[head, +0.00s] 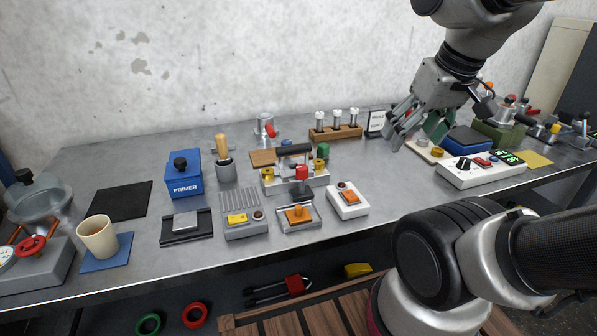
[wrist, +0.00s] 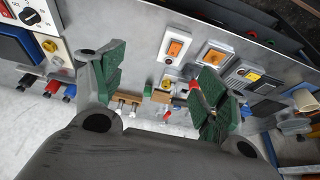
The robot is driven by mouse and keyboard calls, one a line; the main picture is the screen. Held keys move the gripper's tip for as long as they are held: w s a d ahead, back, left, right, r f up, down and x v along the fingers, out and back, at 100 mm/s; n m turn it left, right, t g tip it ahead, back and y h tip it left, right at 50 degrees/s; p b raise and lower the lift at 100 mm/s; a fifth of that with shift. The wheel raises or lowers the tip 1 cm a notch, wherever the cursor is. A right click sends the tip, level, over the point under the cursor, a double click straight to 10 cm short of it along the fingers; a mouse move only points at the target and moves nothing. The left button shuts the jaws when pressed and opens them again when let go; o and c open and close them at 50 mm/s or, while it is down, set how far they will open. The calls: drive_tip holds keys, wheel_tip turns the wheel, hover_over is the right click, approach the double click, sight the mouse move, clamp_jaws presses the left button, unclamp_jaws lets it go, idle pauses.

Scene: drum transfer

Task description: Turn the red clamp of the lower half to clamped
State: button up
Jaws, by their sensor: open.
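A grey metal fixture (head: 316,183) with yellow knobs and a black bar handle (head: 294,149) stands mid-table in the head view. A red block-shaped piece (head: 302,172) on a dark stem stands at its front; I take it for the red clamp, but its setting is too small to tell. In the wrist view a red piece (wrist: 194,85) shows beside my right finger, which hides much of the fixture. My gripper (head: 405,132) is open and empty, above the table to the right of the fixture. Its green-padded fingers (wrist: 160,75) are spread wide.
A wooden rack (head: 336,133) of capped vials is behind. A white control box (head: 483,171) stands right. Another red-handled part (head: 270,131) is at the back.

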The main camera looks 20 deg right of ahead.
drive_tip(key=shift+a, duration=0.1)
drive_tip(key=c, duration=0.3)
drive_tip(key=w+a+f+g, duration=0.1)
drive_tip(key=w+a+f+n+g, duration=0.1)
drive_tip(key=w+a+f, duration=0.1)
drive_tip(key=shift+w+n, duration=0.15)
drive_tip(key=shift+n, duration=0.15)
drive_tip(key=shift+c, duration=0.9)
drive_tip(key=n+g, duration=0.2)
drive_tip(key=n, duration=0.9)
hover_over(302, 167)
drive_tip(key=f, duration=0.6)
drive_tip(key=shift+d+f, duration=0.2)
drive_tip(key=shift+f, duration=0.05)
drive_tip(key=shift+r+n, duration=0.25)
drive_tip(key=shift+n, duration=0.45)
drive_tip(key=shift+a+f+n, duration=0.1)
drive_tip(key=shift+n, duration=0.2)
drive_tip(key=shift+f, duration=0.15)
wheel_tip(302, 167, down, 7)
drive_tip(key=shift+f, duration=0.2)
drive_tip(key=shift+c, duration=0.2)
drive_tip(key=c, duration=1)
